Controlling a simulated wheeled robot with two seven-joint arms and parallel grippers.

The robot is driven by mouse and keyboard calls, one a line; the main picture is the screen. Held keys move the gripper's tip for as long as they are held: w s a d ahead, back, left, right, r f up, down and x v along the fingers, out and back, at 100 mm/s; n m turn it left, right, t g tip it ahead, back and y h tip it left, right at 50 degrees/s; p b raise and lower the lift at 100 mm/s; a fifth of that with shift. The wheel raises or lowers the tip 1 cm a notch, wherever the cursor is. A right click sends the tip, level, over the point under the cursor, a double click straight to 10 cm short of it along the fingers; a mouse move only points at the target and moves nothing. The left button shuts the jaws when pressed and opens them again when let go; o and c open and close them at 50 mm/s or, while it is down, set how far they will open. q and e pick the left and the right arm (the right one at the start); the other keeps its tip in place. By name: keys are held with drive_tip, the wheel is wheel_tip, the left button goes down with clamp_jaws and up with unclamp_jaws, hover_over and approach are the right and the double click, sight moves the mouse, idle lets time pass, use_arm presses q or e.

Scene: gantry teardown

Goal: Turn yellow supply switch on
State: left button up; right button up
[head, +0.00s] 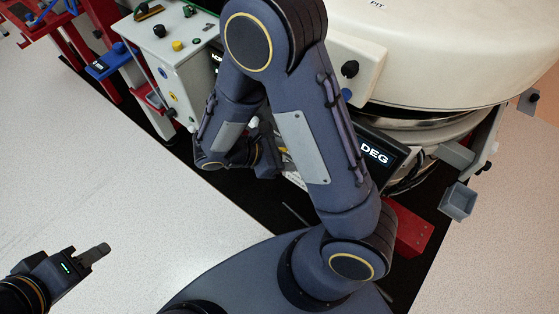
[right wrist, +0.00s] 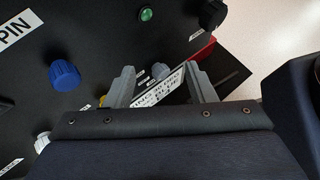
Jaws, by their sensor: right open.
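In the right wrist view, a small yellow part (right wrist: 102,100) shows beside the left finger of my right gripper (right wrist: 160,80), mostly hidden by that finger. I cannot tell whether it is the yellow supply switch. The right gripper is open, its fingers either side of a white printed tag (right wrist: 160,88) and a small grey knob (right wrist: 160,71); contact is unclear. In the head view my right forearm hides most of that spot.
A blue knob (right wrist: 64,75), a green lamp (right wrist: 146,14) and a white knob (right wrist: 42,142) share the black panel. In the head view, a large white round housing (head: 430,50) stands at right, above a display reading DEG (head: 375,155). Pale floor at left is clear.

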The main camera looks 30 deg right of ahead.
sight(281, 149)
drive_tip(key=w+a+f+n+t+h+b, duration=0.3)
drive_tip(key=f+n+t, duration=0.2)
drive_tip(key=f, duration=0.1)
drive_tip(key=w+a+f+n+t+h+b, duration=0.2)
drive_tip(key=w+f+n+t+b, duration=0.15)
drive_tip(key=f+n, duration=0.2)
drive_tip(key=shift+m+t, duration=0.35)
drive_tip(key=x, duration=0.7)
drive_tip(key=shift+s+d+f, duration=0.1)
drive_tip(key=shift+d+f, duration=0.2)
use_arm(q)
wheel_tip(281, 149, down, 9)
drive_tip(key=shift+s+r, duration=0.1)
use_arm(e)
drive_tip(key=c, duration=1)
